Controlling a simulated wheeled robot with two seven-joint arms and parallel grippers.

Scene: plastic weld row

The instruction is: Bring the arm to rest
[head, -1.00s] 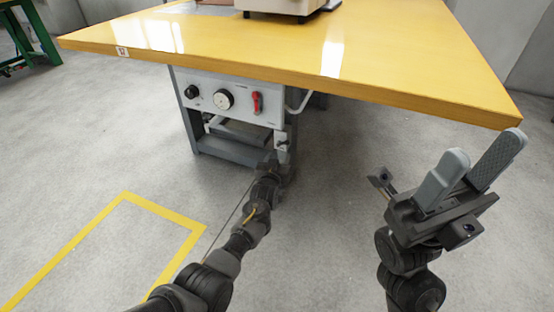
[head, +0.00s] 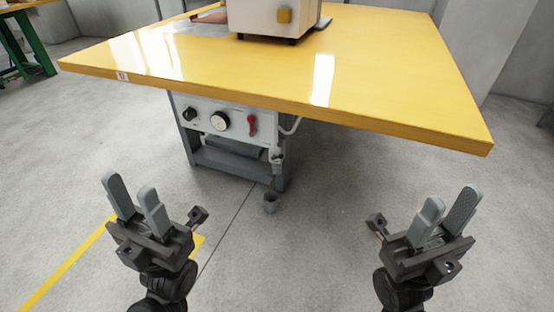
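My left gripper (head: 134,190) is in the lower left of the head view, fingers pointing up and apart, with nothing between them. My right gripper (head: 453,199) is in the lower right at about the same height, also with its fingers apart and empty. Both are over the floor in front of the yellow table (head: 400,90), touching nothing that I can see. My arms run down out of the bottom of the picture.
A grey control panel (head: 205,116) with a black knob, a dial and a red handle (head: 252,124) is under the table. A small grey cup-like thing (head: 271,203) is below it. A white machine (head: 268,18) stands on the table. Floor between my grippers is clear.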

